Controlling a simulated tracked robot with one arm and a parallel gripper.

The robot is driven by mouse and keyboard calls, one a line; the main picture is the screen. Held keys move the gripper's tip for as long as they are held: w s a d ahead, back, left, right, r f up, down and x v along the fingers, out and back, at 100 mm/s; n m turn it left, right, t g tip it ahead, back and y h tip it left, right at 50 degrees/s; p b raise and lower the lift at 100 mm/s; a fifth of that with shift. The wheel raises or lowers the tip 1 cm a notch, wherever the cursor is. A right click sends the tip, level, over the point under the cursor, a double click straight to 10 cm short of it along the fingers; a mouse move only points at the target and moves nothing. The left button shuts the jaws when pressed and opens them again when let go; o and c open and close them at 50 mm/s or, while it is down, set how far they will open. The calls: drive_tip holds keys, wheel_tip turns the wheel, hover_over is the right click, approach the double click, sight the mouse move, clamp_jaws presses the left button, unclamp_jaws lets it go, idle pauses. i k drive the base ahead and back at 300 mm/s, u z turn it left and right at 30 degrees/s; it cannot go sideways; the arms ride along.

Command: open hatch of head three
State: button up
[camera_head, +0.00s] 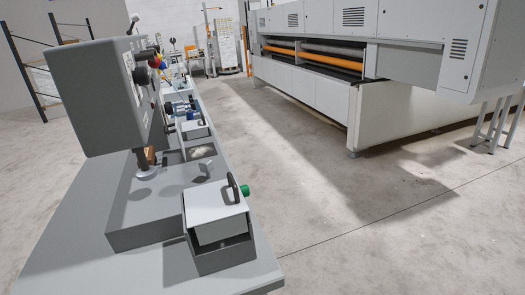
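The nearest sewing head (95,97) is a large grey housing above a grey bed plate on a long grey beam. Beside it sits a grey box with a pale hatch lid (214,212) on top. The lid lies over the box and has a black curved handle (233,187). A green knob (245,191) shows just behind the handle. A second, similar pale lid (194,130) with a dark handle sits farther along the beam. No number shows, so I cannot tell which is head three. My gripper is not in view.
The beam's bare grey top (150,270) fills the lower left. Small machine parts (182,108) line the beam farther back. A long white machine (320,85) with orange rollers stands right. Concrete floor (350,215) between them is clear.

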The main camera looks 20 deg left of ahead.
sight(215, 211)
drive_tip(key=u, duration=0.2)
drive_tip(key=i, duration=0.85)
drive_tip(key=u, duration=0.55)
